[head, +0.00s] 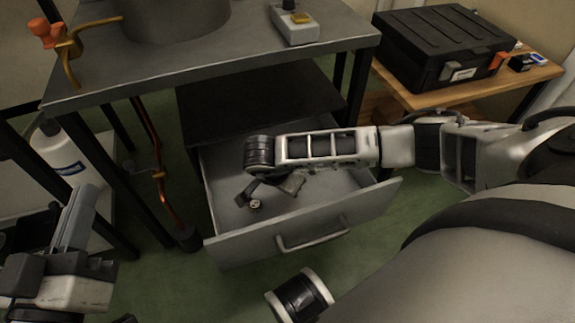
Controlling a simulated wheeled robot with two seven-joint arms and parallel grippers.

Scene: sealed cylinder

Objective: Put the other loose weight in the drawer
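The grey drawer (302,240) stands open under the table. My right arm reaches in from the right above it. My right gripper (262,195) is low inside the drawer, under its dark wrist, which hides part of it; its fingers are too small and covered to judge. A small round metallic piece (256,204), which looks like a weight, shows in the drawer by this gripper; I cannot tell whether they touch. My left gripper (77,218) is at the lower left, outside the drawer, its fingers pointing up; I see no gap between them from here. No other loose weight is clearly visible.
A black case (440,45) lies on a wooden side table. A white bottle (65,155) stands at left.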

